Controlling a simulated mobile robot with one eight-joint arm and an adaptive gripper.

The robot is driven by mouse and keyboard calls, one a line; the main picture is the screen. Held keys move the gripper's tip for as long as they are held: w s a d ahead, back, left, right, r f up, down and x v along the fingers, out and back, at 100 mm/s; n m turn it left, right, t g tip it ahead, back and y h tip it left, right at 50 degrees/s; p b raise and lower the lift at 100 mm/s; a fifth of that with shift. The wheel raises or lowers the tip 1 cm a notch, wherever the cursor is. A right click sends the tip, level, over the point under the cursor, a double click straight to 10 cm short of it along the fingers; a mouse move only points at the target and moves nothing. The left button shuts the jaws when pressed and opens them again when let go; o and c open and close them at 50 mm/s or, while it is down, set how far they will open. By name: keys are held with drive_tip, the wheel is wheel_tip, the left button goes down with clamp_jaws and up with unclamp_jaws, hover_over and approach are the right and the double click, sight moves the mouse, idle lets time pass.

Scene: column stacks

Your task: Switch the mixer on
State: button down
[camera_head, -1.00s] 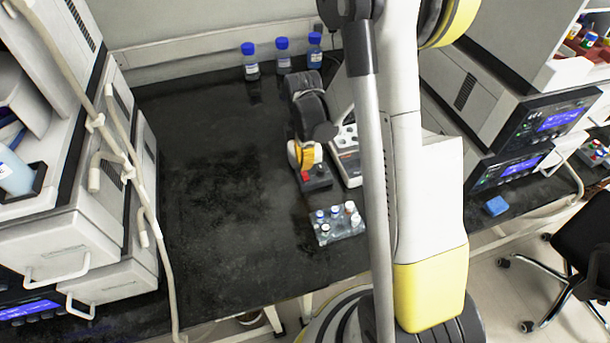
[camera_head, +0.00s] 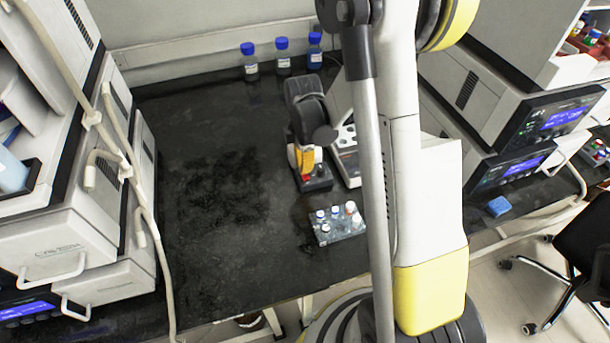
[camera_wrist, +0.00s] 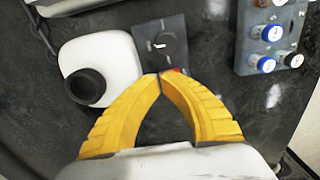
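The mixer has a white rounded body (camera_wrist: 105,58) with a black cup (camera_wrist: 85,87) on top, both at the left of the wrist view.
A rack of capped vials (camera_head: 338,226) stands just in front of the mixer. A white device (camera_head: 346,160) stands close on its right, partly behind my arm. Several blue-capped bottles (camera_head: 283,60) stand at the back. The black bench (camera_head: 215,240) is clear to the left.

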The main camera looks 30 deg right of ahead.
drive_tip(key=shift+f+b, duration=0.55)
drive_tip(key=shift+f, duration=0.1)
drive_tip(key=shift+r, duration=0.1)
drive_tip(key=shift+r+p, duration=1.75)
drive_tip(key=shift+r, duration=0.7)
drive_tip(key=s+a+r+m+t, duration=0.2)
drive_tip(key=s+a+r+m, duration=0.15)
drive_tip(key=r, duration=0.35)
drive_tip(key=s+a+r+m+t, duration=0.1)
drive_tip(key=s+a+r+m, duration=0.1)
drive_tip(key=r+m, duration=0.35)
drive_tip(key=s+a+r+m+t, duration=0.4)
drive_tip(key=s+r+m, duration=0.2)
drive_tip(key=s, duration=0.3)
drive_tip(key=shift+s+a+r+m, duration=0.2)
drive_tip(key=shift+a+r+m, duration=0.2)
drive_tip(key=shift+r, duration=0.45)
